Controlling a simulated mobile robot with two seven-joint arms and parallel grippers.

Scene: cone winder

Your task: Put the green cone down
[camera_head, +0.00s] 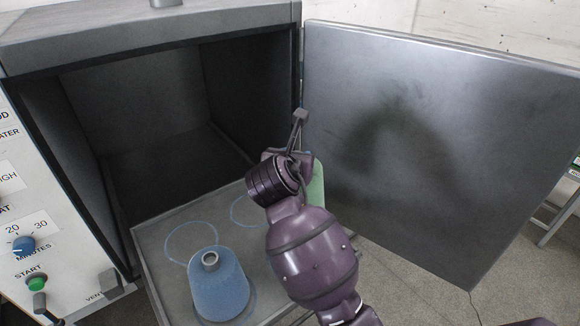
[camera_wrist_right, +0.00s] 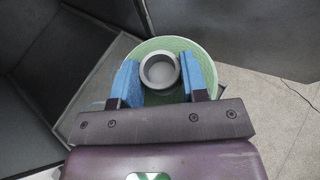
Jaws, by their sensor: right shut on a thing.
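The green cone (camera_wrist_right: 185,46) shows in the right wrist view, seen from above, with a grey tube (camera_wrist_right: 160,70) at its top. My right gripper (camera_wrist_right: 160,84) is shut on it, with blue finger pads on both sides of the tube. In the head view my right gripper (camera_head: 297,150) is over the right side of the tray, and only a strip of the green cone (camera_head: 318,185) shows behind my arm. The cone's base is hidden, so I cannot tell whether it touches the tray. My left gripper is not in view.
A blue cone (camera_head: 219,288) stands on the pulled-out tray (camera_head: 155,250), which has blue outlined circles. The dark chamber (camera_head: 150,120) is open behind it. Its metal door (camera_head: 430,130) stands open at right. A control panel (camera_head: 25,220) is at left.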

